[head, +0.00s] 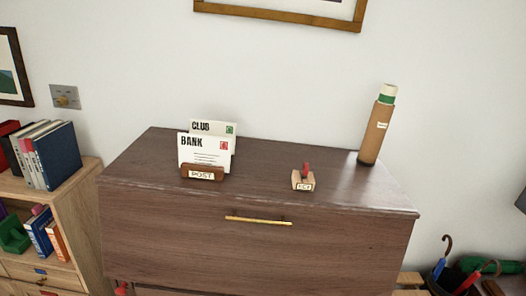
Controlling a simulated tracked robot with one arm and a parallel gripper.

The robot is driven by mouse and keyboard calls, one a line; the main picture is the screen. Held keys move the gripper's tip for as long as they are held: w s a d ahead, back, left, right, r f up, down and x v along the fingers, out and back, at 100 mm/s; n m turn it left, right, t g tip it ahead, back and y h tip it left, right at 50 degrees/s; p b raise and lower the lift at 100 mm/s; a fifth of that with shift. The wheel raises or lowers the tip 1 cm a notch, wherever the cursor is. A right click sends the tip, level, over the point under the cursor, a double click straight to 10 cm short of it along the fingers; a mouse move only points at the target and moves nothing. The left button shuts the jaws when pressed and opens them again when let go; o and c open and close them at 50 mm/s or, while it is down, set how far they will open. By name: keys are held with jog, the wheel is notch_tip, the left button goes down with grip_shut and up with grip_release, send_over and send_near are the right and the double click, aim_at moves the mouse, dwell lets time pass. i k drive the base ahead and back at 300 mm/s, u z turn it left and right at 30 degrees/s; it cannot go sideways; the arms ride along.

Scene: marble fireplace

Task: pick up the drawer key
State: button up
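I cannot make out a drawer key for certain in the head view. A small wooden block (303,182) with a red upright piece stands near the front edge of the dresser top; its short label is too small to read surely. The dresser (165,235) is dark brown wood, with a long brass handle (258,220) on its closed top drawer. A small red thing (122,289) shows at the dresser's lower left, mostly cut off by the frame. My gripper is not in view.
A wooden POST holder (202,173) holds letters on the dresser, left of the block. A brown tube (376,131) stands at the back right. A bookshelf (75,203) stands left. Umbrellas (440,262) are at lower right. The dresser top between block and tube is clear.

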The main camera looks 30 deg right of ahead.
aim_at(305, 170)
jog(key=z, duration=0.15)
jog(key=i, duration=1.9)
jog(key=z, duration=0.3)
